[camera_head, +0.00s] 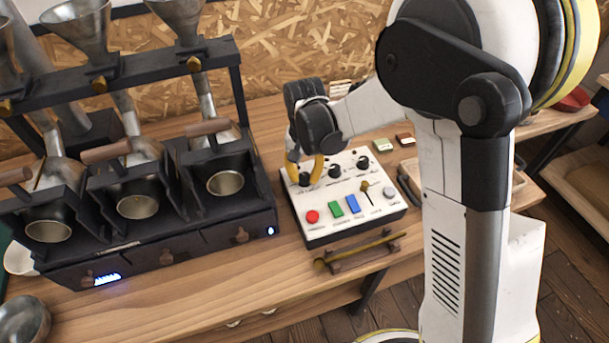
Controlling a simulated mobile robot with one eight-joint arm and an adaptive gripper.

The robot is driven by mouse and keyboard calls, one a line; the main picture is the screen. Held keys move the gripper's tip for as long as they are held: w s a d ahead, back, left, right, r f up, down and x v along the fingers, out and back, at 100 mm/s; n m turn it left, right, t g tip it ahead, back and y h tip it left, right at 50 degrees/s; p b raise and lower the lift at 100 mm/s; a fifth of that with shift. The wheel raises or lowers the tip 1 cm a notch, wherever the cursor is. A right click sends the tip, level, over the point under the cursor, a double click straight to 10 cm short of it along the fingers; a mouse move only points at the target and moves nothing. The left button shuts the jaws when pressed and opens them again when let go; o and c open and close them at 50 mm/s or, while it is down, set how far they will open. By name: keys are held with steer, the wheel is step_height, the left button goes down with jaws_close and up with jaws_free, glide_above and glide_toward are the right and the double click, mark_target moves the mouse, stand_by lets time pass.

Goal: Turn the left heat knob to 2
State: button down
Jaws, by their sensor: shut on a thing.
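The white control panel (349,197) lies on the wooden bench. It has a row of three dark knobs along its back part. The left heat knob (304,180) is at the panel's back left corner and is partly hidden by my gripper. My gripper (305,176) comes down from above with its yellow fingers on either side of this knob, shut on it. The middle knob (334,171) and the right knob (363,162) stand free to the right. The left knob's pointer and scale marks are too small and covered to read.
The dark sample roaster (165,245) stands close on the left. A brass-coloured tool (358,251) lies in front.

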mark_target(305, 175)
steer(key=m, duration=0.5)
steer(key=shift+m, duration=2.5)
steer(key=c, duration=1)
jaws_free()
steer(key=shift+c, duration=0.2)
step_height(305, 175, up, 12)
